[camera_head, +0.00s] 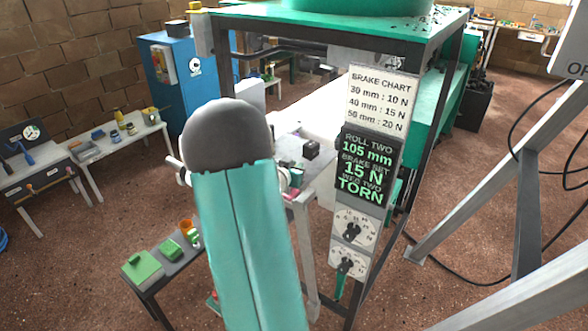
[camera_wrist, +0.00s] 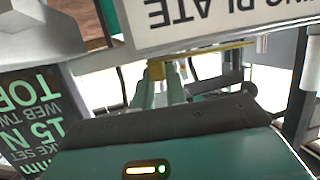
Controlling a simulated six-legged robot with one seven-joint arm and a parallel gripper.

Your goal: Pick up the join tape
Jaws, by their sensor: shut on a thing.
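In the wrist view, my gripper (camera_wrist: 160,82) has its two teal fingers close together at the middle. They are shut on a small yellow piece (camera_wrist: 155,70), which I take to be the join tape. The fingers cover part of it, so its full shape cannot be told. In the head view my teal arm with its dark rounded joint fills the middle and hides the gripper and the tape.
A white sign ending in "PLATE" (camera_wrist: 225,15) hangs close above the fingers in the wrist view. A dark display panel (camera_head: 366,168) stands on the machine frame. A low bench (camera_head: 180,262) holds green items. Brown floor (camera_head: 100,240) is open at left.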

